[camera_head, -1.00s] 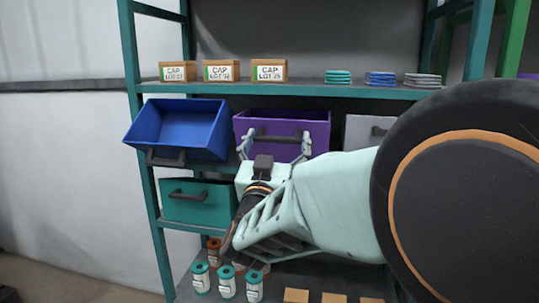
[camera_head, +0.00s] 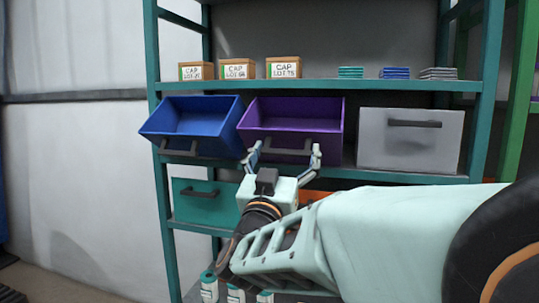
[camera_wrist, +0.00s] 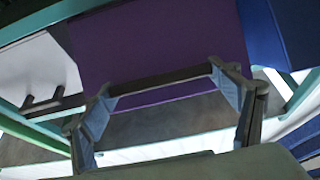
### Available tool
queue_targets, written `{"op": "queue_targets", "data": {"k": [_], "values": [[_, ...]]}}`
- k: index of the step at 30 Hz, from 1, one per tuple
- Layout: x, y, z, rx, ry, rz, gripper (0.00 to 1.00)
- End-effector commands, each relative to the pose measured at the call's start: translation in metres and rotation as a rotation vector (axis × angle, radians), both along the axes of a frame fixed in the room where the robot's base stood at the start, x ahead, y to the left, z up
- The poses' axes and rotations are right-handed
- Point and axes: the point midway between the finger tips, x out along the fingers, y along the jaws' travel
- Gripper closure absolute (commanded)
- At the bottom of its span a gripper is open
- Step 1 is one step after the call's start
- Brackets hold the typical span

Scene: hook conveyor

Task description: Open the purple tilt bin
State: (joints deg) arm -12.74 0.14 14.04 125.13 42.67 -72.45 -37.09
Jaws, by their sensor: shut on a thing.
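The purple tilt bin (camera_head: 292,115) is tilted forward on the middle shelf, and its dark inside shows from above. My gripper (camera_head: 283,157) is at the bin's front, with one finger at each end of the dark bar handle (camera_head: 286,152). In the wrist view, the handle (camera_wrist: 160,80) spans between the two fingers of my gripper (camera_wrist: 165,85), which is shut on it. The purple front panel (camera_wrist: 155,45) fills the upper middle there.
A blue bin (camera_head: 190,120) on the left is also tilted open. A grey bin (camera_head: 410,140) on the right and a teal bin (camera_head: 204,203) below look closed. Boxes (camera_head: 237,70) and folded stacks (camera_head: 395,73) sit on the shelf above. White containers (camera_head: 236,294) are low down.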

Motion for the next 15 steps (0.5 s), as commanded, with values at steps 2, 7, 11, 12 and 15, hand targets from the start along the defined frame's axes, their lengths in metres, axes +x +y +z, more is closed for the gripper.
{"op": "queue_targets", "data": {"k": [2,7,11,12,15], "values": [[0.002,-0.001,-0.012,0.001,0.011,0.000,0.61],[0.003,-0.001,-0.017,0.002,0.013,0.000,0.61],[0.004,-0.002,-0.019,0.002,0.013,0.000,0.61],[0.005,-0.002,-0.020,0.002,0.014,0.000,0.61],[0.005,-0.002,-0.021,0.001,0.014,0.000,0.61]]}}
